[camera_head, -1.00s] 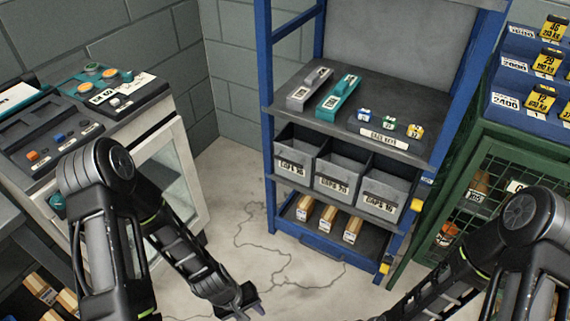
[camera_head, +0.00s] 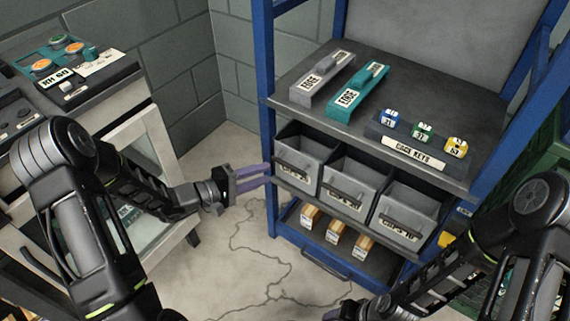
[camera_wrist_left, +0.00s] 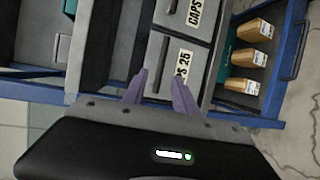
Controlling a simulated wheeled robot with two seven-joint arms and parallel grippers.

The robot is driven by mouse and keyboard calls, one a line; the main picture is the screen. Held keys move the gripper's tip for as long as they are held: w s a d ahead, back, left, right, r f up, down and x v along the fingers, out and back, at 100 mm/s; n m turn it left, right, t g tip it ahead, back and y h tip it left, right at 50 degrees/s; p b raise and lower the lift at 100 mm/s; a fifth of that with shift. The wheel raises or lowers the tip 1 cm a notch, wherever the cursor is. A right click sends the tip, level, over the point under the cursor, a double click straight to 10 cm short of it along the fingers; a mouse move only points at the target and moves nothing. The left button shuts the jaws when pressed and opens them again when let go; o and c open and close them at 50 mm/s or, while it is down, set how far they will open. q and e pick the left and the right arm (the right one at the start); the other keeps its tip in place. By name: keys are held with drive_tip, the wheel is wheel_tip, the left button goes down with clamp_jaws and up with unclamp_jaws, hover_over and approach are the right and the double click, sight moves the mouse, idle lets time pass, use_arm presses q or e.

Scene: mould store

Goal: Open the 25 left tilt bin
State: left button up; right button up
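The 25 left tilt bin (camera_head: 312,158) is a grey bin at the left end of a row of three in the blue rack. Its front sits level with its neighbours. In the left wrist view its front (camera_wrist_left: 187,45) shows a dark bar handle (camera_wrist_left: 159,55) and a label partly hidden by a finger. My left gripper (camera_head: 266,176) points at this bin from the left, at the rack's left post. Its purple fingers (camera_wrist_left: 158,80) are apart, with the handle seen between their tips; contact cannot be told. My right gripper (camera_head: 345,312) is at the bottom edge, mostly cut off.
Two more grey bins (camera_head: 352,180) stand right beside it. Below is a drawer (camera_head: 380,262) with small boxes. A bench with a control panel (camera_head: 100,75) stands left. Floor (camera_head: 240,245) in front is clear.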

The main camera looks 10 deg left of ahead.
sight(287, 166)
use_arm(q)
drive_tip(key=shift+d, duration=0.1)
drive_tip(key=shift+b+x, duration=0.4)
drive_tip(key=shift+x, duration=3.55)
drive_tip(key=shift+f, duration=0.1)
clamp_jaws()
